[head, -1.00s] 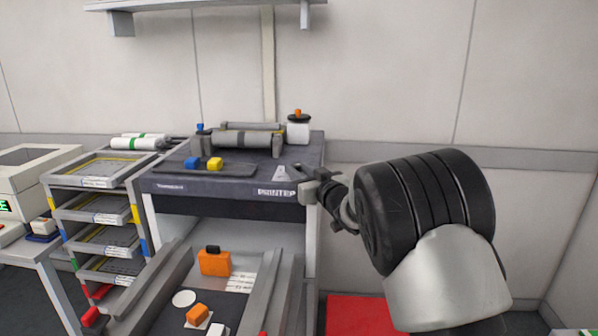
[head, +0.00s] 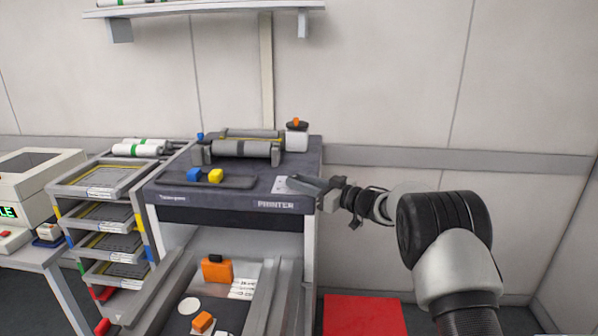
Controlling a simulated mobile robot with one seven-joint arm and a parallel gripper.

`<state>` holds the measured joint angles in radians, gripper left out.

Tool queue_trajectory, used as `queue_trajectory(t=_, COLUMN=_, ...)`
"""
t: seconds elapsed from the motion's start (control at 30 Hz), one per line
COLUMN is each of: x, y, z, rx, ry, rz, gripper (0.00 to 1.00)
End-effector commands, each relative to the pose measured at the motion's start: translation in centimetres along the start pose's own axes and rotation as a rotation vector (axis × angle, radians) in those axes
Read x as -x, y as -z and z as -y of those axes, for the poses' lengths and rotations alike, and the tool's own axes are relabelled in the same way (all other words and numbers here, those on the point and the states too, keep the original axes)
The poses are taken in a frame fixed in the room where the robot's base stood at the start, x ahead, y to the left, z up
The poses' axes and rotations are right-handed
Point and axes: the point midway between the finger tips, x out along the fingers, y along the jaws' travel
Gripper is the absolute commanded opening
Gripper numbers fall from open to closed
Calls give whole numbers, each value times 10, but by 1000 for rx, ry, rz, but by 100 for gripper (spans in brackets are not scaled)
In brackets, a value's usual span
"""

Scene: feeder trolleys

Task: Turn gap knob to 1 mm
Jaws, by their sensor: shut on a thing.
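The printer (head: 230,215) is a dark grey bench unit with its name on the front edge. A small pale plate (head: 279,185) lies on its top near the front right corner. My gripper (head: 300,183) reaches in from the right, with its fingers low over this plate. It is shut on what seems to be the gap knob, which the fingers hide. I cannot read any scale mark or the knob's angle.
A tray rack (head: 100,190) stands left. A red mat (head: 362,314) lies on the floor.

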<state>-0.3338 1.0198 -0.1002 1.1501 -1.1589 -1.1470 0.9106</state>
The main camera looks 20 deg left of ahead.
Motion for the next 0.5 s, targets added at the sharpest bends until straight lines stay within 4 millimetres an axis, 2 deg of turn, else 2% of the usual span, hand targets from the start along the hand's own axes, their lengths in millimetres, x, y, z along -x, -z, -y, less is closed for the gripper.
queue_trajectory(t=0.5, x=0, y=-1, z=-7, rx=2, ry=207, rz=0, gripper=4)
